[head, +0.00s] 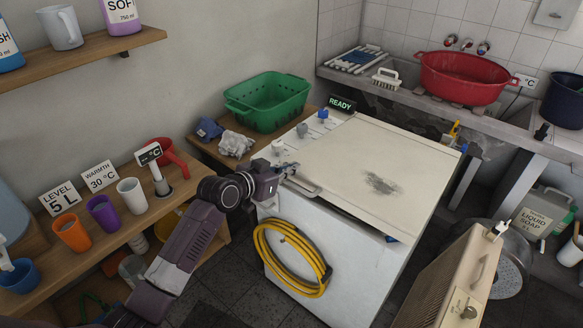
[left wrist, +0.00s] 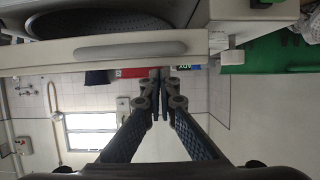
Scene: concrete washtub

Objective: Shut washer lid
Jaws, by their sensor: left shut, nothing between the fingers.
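The white washer (head: 335,250) stands in the middle of the head view. Its cream lid (head: 350,165), with a dark smudge, lies nearly flat over the top; a dark gap shows under its front edge. The pale lid handle (head: 303,186) is at the front left. My left gripper (head: 290,168) is shut and empty beside the handle, at the lid's front left corner; contact is unclear. In the left wrist view, the gripper (left wrist: 161,75) points toward the lid edge with its handle (left wrist: 130,49), and a dark perforated surface (left wrist: 100,20) shows past that edge. My right gripper is not in view.
A green basket (head: 268,103) and cloths (head: 236,144) are on the bench at left, with several cups in front. A yellow hose (head: 290,258) hangs on the washer's front. A red basin (head: 462,78) stands on the sink behind. A beige case (head: 455,275) stands at the right.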

